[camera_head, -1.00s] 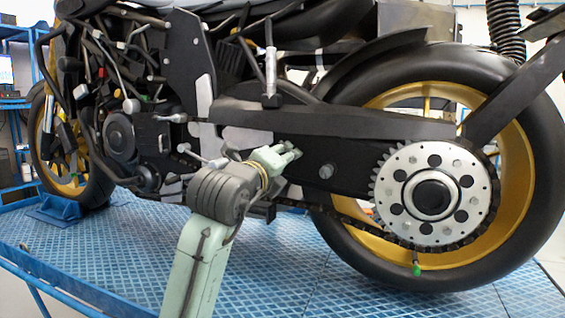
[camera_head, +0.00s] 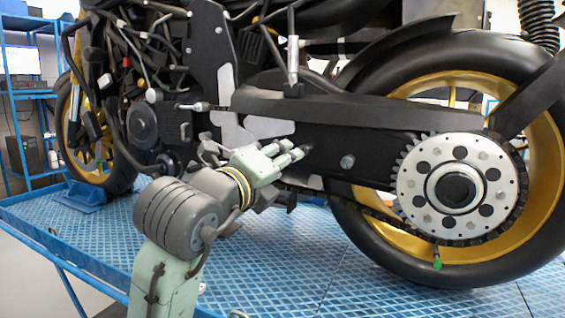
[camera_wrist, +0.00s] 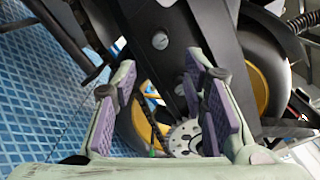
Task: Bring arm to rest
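My arm (camera_head: 180,215) rises from the bottom of the head view, pale green with a grey ribbed joint. My gripper (camera_head: 295,152) is in front of the motorcycle's black swingarm (camera_head: 390,135), left of a silver bolt (camera_head: 347,161). In the wrist view my gripper (camera_wrist: 162,80) shows two green fingers with purple pads spread well apart. Nothing is held between them; the swingarm and sprocket show beyond. I cannot tell whether a fingertip touches the swingarm.
The motorcycle's rear wheel (camera_head: 365,225) and silver sprocket (camera_head: 458,188) are to the right. A green-tipped valve (camera_head: 436,263) hangs below. The blue platform (camera_head: 300,270) is clear in front. A blue shelf (camera_head: 30,90) with a monitor stands at the far left.

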